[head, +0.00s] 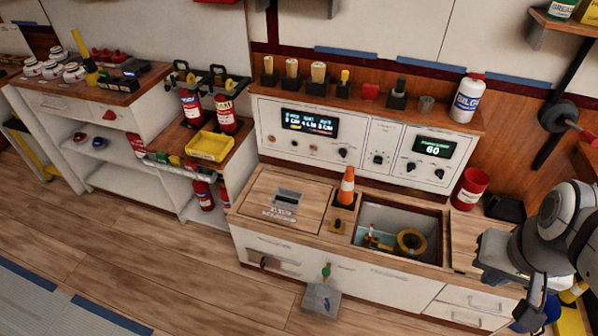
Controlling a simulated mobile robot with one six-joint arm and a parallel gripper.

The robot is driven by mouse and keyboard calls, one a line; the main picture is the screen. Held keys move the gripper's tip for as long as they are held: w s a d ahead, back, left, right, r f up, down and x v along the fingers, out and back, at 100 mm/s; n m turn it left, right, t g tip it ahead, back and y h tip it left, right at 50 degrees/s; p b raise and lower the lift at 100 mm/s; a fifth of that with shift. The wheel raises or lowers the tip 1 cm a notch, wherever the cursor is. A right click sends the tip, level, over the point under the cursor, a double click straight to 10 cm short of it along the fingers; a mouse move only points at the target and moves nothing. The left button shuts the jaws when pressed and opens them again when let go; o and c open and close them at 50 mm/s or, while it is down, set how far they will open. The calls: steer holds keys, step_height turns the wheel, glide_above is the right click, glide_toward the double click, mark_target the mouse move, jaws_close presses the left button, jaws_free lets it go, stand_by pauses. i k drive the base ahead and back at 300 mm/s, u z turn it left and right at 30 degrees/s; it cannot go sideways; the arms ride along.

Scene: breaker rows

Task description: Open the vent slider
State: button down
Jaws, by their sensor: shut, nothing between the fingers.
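My gripper (530,314) hangs at the lower right, in front of the right end of the counter. It is shut and empty, with parts of it dark and small in the view. A wooden hatch panel (262,190) lies in the left part of the counter top. It has a grey slotted plate (287,197) with pale lettering beside it, which may be the vent slider; I cannot tell for sure, nor whether it is open or closed. My gripper is far to the right of this plate and touches nothing there.
An orange cone (346,188) stands between the panel and an open sink bin (372,217) holding loose items. A control console (365,143) rises behind. A red can (469,189) stands at the right. A grey block with a green-topped lever (322,297) stands before the drawers. Floor at left is clear.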

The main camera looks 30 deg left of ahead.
mark_target(259, 259)
steer(key=u, duration=1.65)
steer(key=k, duration=0.6)
steer(key=u, duration=0.65)
steer(key=i, duration=1.05)
steer(key=z, duration=0.25)
